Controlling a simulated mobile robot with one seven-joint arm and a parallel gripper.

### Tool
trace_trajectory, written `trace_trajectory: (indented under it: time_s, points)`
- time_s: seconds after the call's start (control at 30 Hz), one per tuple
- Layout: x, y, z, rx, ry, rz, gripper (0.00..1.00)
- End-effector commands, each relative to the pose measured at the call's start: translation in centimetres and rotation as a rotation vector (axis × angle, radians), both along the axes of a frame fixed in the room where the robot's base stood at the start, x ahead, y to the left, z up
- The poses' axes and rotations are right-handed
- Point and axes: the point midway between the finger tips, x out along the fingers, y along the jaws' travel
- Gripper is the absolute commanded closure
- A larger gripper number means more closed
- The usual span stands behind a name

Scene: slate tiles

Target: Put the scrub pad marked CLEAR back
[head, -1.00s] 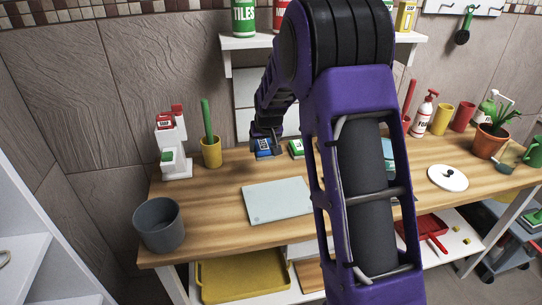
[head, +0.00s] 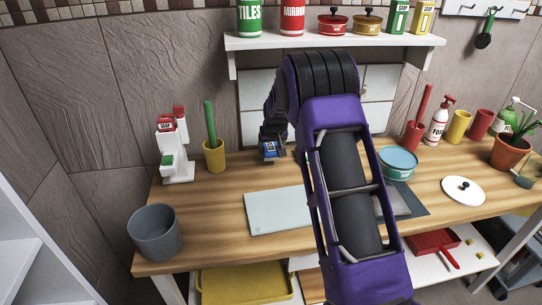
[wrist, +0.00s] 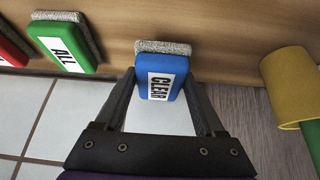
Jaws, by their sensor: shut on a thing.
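The blue scrub pad marked CLEAR (wrist: 160,80), with a grey scouring layer, is between the fingers of my gripper (wrist: 161,88) in the wrist view. My gripper is shut on it. In the head view the blue pad (head: 270,151) shows small at the back of the wooden counter (head: 225,185), near the tiled wall. I cannot tell whether it touches the counter. A green pad marked ALL (wrist: 62,45) stands beside it in the wrist view, with part of a red pad (wrist: 10,48) beyond. A white stepped rack (head: 180,172) at the left holds a red item and a green item.
A yellow cup (head: 213,158) with a green handle stands between the rack and my gripper; the cup also shows in the wrist view (wrist: 288,82). A grey pot (head: 155,235) and a pale board (head: 275,212) are nearer the front. A shelf (head: 330,42) hangs above. My arm hides the counter's middle.

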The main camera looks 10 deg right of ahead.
Motion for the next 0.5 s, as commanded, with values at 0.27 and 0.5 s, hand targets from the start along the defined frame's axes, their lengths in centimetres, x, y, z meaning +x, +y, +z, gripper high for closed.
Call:
trace_trajectory:
  time_s: [0.27, 0.5]
  points:
    - [0.0, 0.0, -3.0, 0.000, -0.001, 0.000, 0.81]
    - [0.0, 0.0, -3.2, 0.000, 0.000, 0.000, 0.81]
